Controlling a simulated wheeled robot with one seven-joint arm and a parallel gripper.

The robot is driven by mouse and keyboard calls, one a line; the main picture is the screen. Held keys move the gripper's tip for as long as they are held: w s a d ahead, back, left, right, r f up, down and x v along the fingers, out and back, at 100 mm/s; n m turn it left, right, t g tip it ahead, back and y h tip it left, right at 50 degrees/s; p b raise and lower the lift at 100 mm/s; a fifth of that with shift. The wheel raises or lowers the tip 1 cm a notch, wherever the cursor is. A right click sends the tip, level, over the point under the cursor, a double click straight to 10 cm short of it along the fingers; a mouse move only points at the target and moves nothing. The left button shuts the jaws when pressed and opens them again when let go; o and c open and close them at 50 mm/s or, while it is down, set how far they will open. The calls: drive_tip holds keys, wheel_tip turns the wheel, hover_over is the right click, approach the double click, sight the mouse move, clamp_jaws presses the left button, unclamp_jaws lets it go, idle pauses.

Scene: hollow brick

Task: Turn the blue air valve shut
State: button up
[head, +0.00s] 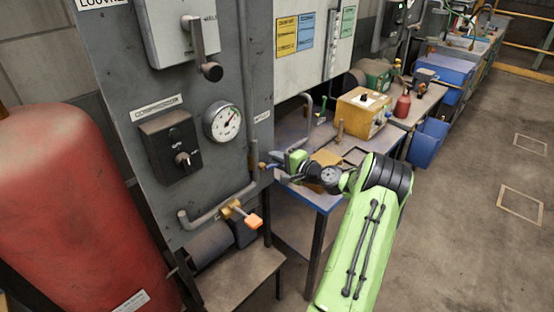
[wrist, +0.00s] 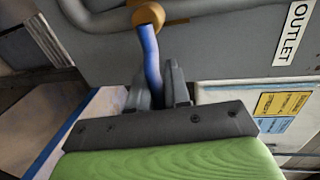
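The blue air valve's handle (wrist: 150,50) runs down from a brass body (wrist: 147,14) in the wrist view. It stands crosswise to the grey pipe that the body sits on. Its lower end lies between the two fingers of my gripper (wrist: 158,85). The fingers stand close together on either side of the handle, with little or no gap showing. In the head view my gripper (head: 273,166) reaches from the right to the pipe at the cabinet's right edge. Most of the blue handle is hidden there.
A second valve with an orange handle (head: 254,221) is on the lower pipe. A pressure gauge (head: 222,122) and black switch box (head: 170,146) are on the grey cabinet. A red tank (head: 75,215) stands left. A workbench (head: 322,199) is behind my gripper. Floor at right is clear.

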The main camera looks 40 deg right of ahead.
drive_tip(key=o, duration=0.4)
drive_tip(key=shift+s, duration=0.1)
drive_tip(key=s+r, duration=0.1)
drive_tip(key=s, duration=0.4)
drive_tip(key=s+r, duration=0.1)
drive_tip(key=s, duration=0.4)
drive_tip(key=s+r, duration=0.1)
drive_tip(key=s, duration=0.4)
drive_tip(key=shift+s+d, duration=0.2)
